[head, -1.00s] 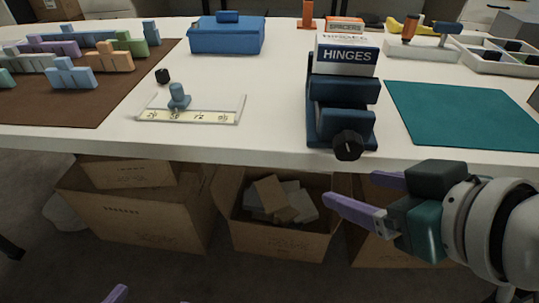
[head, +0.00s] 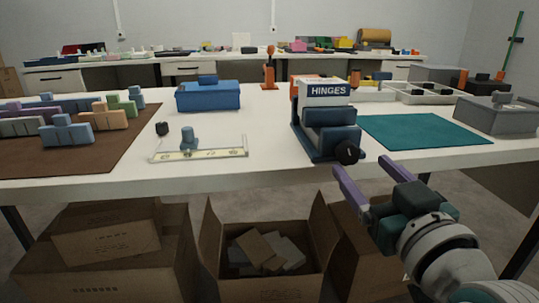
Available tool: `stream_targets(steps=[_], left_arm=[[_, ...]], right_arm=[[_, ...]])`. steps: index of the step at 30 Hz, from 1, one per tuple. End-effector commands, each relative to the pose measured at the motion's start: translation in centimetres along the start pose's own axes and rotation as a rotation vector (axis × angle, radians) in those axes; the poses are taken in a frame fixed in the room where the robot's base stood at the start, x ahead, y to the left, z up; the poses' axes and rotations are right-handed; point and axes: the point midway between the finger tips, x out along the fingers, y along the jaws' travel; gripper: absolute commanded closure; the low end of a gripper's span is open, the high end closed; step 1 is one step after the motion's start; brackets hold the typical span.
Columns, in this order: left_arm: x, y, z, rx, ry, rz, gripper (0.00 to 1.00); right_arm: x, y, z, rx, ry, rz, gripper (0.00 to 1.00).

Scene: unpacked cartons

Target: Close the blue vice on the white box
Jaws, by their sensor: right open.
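The blue vice (head: 328,140) stands on the white table, with a black knob (head: 346,152) on its front side. The white box (head: 324,93), labelled HINGES, stands upright at the vice's back part, behind the front jaw. Whether both jaws touch the box cannot be told. My right gripper (head: 347,192) is below and in front of the table edge, a little below the knob. Its two purple fingers are apart with nothing between them. My left gripper is out of view.
A teal mat (head: 425,131) lies right of the vice, with a grey box (head: 497,115) beyond it. A ruler tray (head: 198,153) and a blue case (head: 208,96) are to the left. Open cartons (head: 264,284) stand under the table.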

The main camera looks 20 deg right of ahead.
Motion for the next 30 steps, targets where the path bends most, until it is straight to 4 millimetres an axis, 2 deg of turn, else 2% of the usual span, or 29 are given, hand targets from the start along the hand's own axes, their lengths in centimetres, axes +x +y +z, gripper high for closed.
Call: stream_targets(steps=[3,8,19,30], left_arm=[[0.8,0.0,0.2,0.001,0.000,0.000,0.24],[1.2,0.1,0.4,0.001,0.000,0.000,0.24],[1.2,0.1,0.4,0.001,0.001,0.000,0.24],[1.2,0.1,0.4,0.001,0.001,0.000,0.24]], right_arm=[[2.2,0.0,0.2,0.001,0.002,0.000,0.24],[3.9,0.0,0.1,0.001,0.000,0.000,0.24],[4.5,0.0,0.0,0.000,-0.002,-0.001,0.24],[4.4,0.0,0.1,0.000,-0.002,-0.001,0.66]])
